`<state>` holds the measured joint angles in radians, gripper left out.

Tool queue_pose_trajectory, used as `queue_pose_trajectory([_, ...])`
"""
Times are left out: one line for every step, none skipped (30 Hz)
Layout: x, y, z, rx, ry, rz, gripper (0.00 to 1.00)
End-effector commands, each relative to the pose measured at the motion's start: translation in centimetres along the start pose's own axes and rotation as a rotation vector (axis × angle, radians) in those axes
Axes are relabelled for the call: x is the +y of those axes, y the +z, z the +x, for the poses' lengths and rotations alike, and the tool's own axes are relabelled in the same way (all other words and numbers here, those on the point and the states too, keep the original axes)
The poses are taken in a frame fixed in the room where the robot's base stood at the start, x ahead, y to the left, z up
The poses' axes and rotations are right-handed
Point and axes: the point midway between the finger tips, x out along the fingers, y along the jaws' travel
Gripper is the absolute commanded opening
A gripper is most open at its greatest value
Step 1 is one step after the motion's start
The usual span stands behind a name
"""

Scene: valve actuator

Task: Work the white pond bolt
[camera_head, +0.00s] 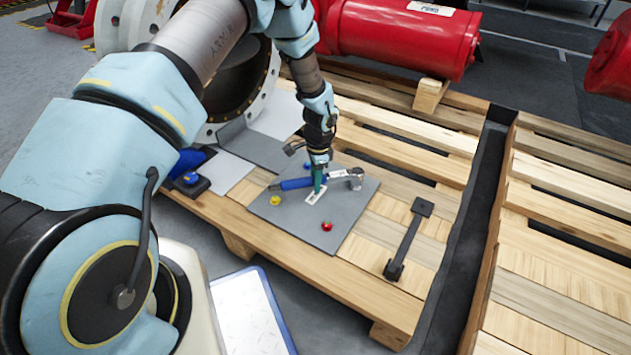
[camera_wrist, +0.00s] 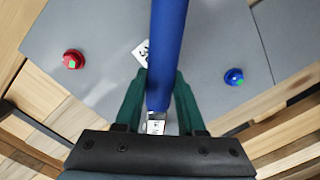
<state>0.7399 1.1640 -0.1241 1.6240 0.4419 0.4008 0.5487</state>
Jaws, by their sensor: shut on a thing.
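A grey plate (camera_head: 345,215) lies on the wooden pallet. A blue-handled lever (camera_head: 296,184) runs across the plate, with a grey metal part (camera_head: 346,176) at its right end. My gripper (camera_head: 318,184) reaches down onto the lever from above. In the wrist view the blue handle (camera_wrist: 167,50) passes between the green fingers of my gripper (camera_wrist: 157,95), which are shut on it. A white tag with black marks (camera_wrist: 142,53) lies on the plate beside the handle; it also shows in the head view (camera_head: 315,197). I cannot make out a separate white bolt.
The plate carries a red knob (camera_head: 327,226), a yellow knob (camera_head: 275,200) and a blue knob (camera_wrist: 233,76). A dark metal bar (camera_head: 409,238) lies on the pallet to the right. A white flanged pipe (camera_head: 230,95) and a red cylinder (camera_head: 395,35) stand behind.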

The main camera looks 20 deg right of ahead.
Motion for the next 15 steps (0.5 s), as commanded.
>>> queue_pose_trajectory([0.0, 0.0, -0.4, 0.001, 0.000, 0.001, 0.00])
queue_pose_trajectory([0.0, 0.0, -0.5, 0.000, 0.000, 0.001, 0.00])
queue_pose_trajectory([0.0, 0.0, -0.7, 0.000, 0.000, 0.001, 0.00])
queue_pose_trajectory([0.0, 0.0, -0.8, 0.000, 0.001, 0.001, 0.00])
queue_pose_trajectory([0.0, 0.0, -0.8, 0.000, 0.001, 0.001, 0.00])
queue_pose_trajectory([0.0, 0.0, -1.0, -0.001, 0.001, 0.002, 0.00])
queue_pose_trajectory([0.1, 0.0, -1.1, -0.001, 0.001, 0.002, 0.00])
queue_pose_trajectory([0.1, 0.1, -1.2, -0.001, 0.001, 0.002, 0.00])
queue_pose_trajectory([0.1, 0.1, -1.3, -0.001, 0.001, 0.002, 0.00])
queue_pose_trajectory([0.1, 0.1, -1.4, -0.001, 0.001, 0.002, 0.00])
queue_pose_trajectory([0.1, 0.1, -1.6, -0.001, 0.002, 0.002, 0.00])
queue_pose_trajectory([0.1, 0.1, -1.7, -0.001, 0.002, 0.002, 0.00])
queue_pose_trajectory([0.1, 0.1, -1.8, -0.001, 0.002, 0.002, 0.00])
queue_pose_trajectory([0.1, 0.1, -1.9, -0.001, 0.002, 0.003, 0.00])
queue_pose_trajectory([0.1, 0.1, -2.0, -0.001, 0.002, 0.003, 0.00])
